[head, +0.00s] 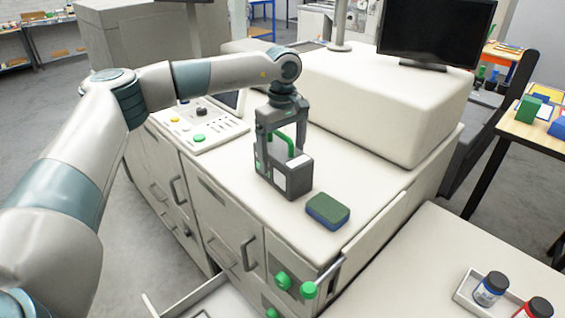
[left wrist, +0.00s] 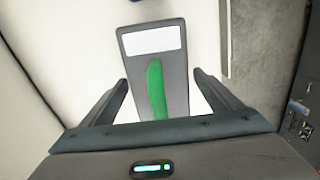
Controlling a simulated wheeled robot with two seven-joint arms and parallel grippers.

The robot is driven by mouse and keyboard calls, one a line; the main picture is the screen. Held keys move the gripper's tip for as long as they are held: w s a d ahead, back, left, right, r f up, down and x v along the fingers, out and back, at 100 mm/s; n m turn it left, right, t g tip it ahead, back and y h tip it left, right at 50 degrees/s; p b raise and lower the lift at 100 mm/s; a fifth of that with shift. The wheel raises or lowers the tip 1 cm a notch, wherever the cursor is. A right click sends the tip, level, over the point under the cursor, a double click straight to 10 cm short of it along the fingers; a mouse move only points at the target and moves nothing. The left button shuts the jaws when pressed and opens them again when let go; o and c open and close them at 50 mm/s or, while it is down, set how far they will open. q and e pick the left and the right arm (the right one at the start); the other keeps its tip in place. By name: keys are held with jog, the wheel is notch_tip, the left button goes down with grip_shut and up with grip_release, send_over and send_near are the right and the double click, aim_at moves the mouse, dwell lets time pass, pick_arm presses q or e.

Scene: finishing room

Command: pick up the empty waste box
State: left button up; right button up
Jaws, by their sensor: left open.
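The waste box (head: 293,180) is a dark grey box with a white label and a green handle (head: 291,146). It stands upright on the white machine top. My left gripper (head: 282,150) is above it, pointing down and open, with its fingers apart on either side of the handle. In the left wrist view the box (left wrist: 177,70) lies between the spread fingers of the left gripper (left wrist: 160,90), with the green handle running down its middle. I see no contact between fingers and handle. The inside of the box is hidden. My right gripper is not in view.
A green-and-blue block (head: 328,211) lies just right of the box. A control panel (head: 198,125) with buttons is to its left, and a raised white housing (head: 385,105) stands behind. A tray (head: 463,297) with bottles is at lower right. The machine top around the box is mostly clear.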

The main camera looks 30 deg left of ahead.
aim_at(287, 139)
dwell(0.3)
pick_arm(q)
jog(key=c, duration=1.3)
jog(key=shift+r, duration=0.15)
jog(key=shift+r+b, duration=0.85)
jog(key=shift+w+d+r+b, duration=0.15)
jog(key=shift+d+r+b, duration=0.1)
jog(key=shift+r+b, duration=0.25)
jog(key=shift+w+d+r+b, duration=0.15)
jog(key=shift+d+r+b, duration=0.1)
jog(key=shift+r, duration=0.45)
jog(key=shift+w+d+r+b, duration=0.55)
jog(key=shift+w+d+r, duration=0.55)
jog(key=shift+d, duration=0.3)
jog(key=shift+w+d+r+b, duration=0.55)
jog(key=shift+w+d+r, duration=0.55)
jog(key=shift+d, duration=0.35)
jog(key=shift+w+d+r+b, duration=0.55)
jog(key=shift+w+d+r, duration=0.5)
jog(key=shift+d, duration=0.35)
jog(key=shift+s+r, duration=0.1)
